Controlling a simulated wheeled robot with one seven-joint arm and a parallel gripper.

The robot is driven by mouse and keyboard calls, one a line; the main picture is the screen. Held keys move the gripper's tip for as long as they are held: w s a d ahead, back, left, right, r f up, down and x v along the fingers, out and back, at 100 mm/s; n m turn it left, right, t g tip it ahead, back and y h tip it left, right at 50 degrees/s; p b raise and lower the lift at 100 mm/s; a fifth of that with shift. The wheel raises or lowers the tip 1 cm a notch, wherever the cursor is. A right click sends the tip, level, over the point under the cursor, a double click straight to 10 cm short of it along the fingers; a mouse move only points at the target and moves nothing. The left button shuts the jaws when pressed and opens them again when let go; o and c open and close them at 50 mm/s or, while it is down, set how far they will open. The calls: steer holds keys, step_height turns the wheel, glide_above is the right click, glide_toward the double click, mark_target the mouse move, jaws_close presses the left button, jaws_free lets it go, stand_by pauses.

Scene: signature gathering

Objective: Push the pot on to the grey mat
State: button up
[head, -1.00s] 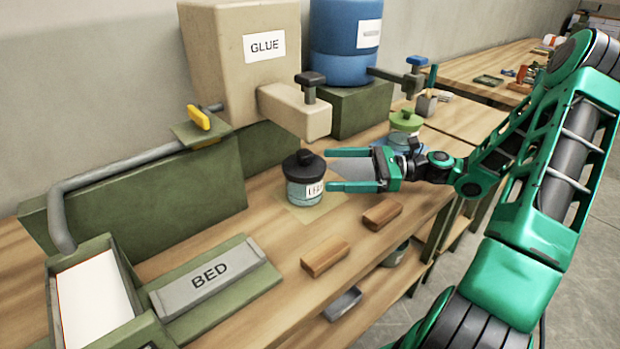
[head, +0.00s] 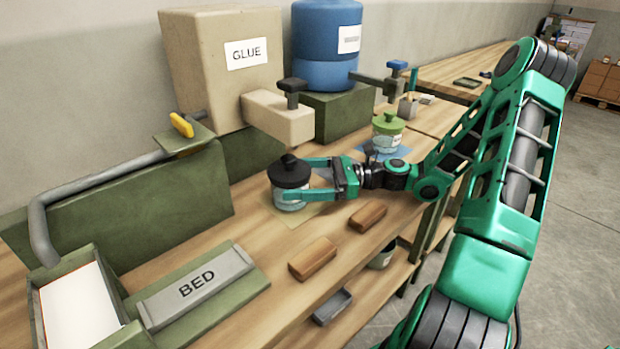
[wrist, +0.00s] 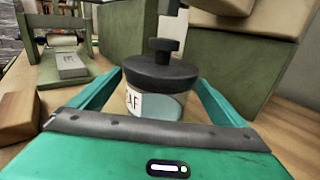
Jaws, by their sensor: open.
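The pot (head: 290,197) is a clear jar with a black knobbed lid and a white label. It stands upright on the bench, over the far-left part of a tan mat (head: 312,213). My gripper (head: 307,179) is open, its two green fingers reaching along either side of the pot. In the wrist view, the pot (wrist: 170,107) sits between the fingers, in front of the dark palm edge; contact cannot be told. No mat that is clearly grey shows. A second pot (head: 387,138), green-lidded, stands on a blue mat (head: 365,153) behind my wrist.
A beige GLUE machine (head: 215,85) overhangs behind the pot, beside a blue tank (head: 325,45). Two wooden blocks (head: 312,259) (head: 368,217) lie near the bench's front edge.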

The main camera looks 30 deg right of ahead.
mark_target(276, 179)
steer(key=shift+x, duration=2.6)
steer(key=shift+d, duration=0.1)
steer(key=c, duration=1.4)
